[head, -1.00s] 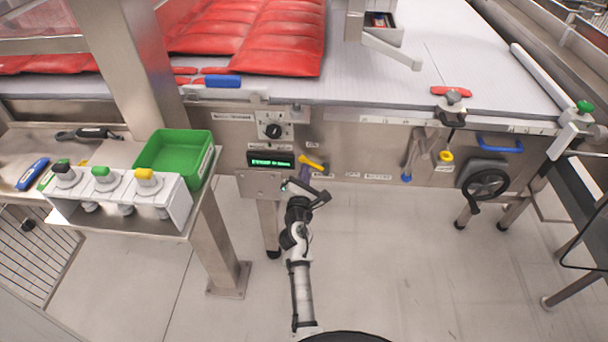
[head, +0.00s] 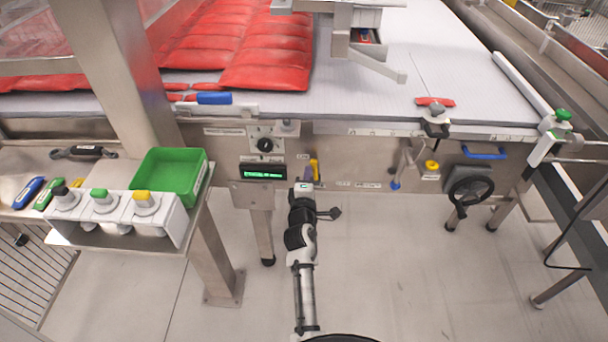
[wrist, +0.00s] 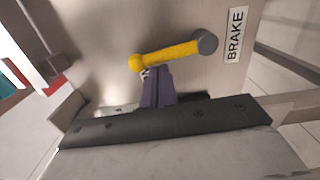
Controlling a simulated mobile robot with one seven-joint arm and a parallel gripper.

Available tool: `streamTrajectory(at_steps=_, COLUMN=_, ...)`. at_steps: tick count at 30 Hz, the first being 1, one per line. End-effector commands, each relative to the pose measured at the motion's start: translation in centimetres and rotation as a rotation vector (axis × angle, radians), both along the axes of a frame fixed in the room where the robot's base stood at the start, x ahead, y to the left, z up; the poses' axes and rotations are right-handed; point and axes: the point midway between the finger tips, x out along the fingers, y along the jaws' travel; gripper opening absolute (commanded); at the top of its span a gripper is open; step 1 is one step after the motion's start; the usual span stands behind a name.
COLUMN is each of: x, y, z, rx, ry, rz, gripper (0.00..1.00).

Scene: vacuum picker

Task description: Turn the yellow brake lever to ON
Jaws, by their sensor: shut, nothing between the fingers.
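The yellow brake lever (head: 314,169) is on the steel front panel of the machine, right of the green display. It stands nearly upright in the head view. In the wrist view the lever (wrist: 170,53) runs from a grey hub at the right to its rounded free end at the left, beside the BRAKE label (wrist: 235,35). My gripper (head: 307,174) is at the lever's left side. In the wrist view its purple fingers (wrist: 152,76) are shut and empty, with tips at the lever near its free end; I cannot tell whether they touch. No ON mark is readable.
A dark knob (head: 265,145) and the green display (head: 264,172) are left of the lever. A green bin (head: 169,175) and a button box (head: 120,210) stand on the left shelf. A black handwheel (head: 468,190) is at the right. The floor below is open.

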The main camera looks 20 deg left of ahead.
Motion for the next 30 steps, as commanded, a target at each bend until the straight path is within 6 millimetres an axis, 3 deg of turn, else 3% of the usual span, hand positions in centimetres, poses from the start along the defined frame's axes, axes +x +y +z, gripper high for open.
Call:
streamTrajectory(at_steps=9, x=0.16, y=-0.58, z=0.24, rx=0.096, ry=0.029, rz=0.0, gripper=0.0)
streamTrajectory(at_steps=30, x=0.25, y=-0.55, z=0.22, rx=0.108, ry=0.031, rz=0.0, gripper=0.0)
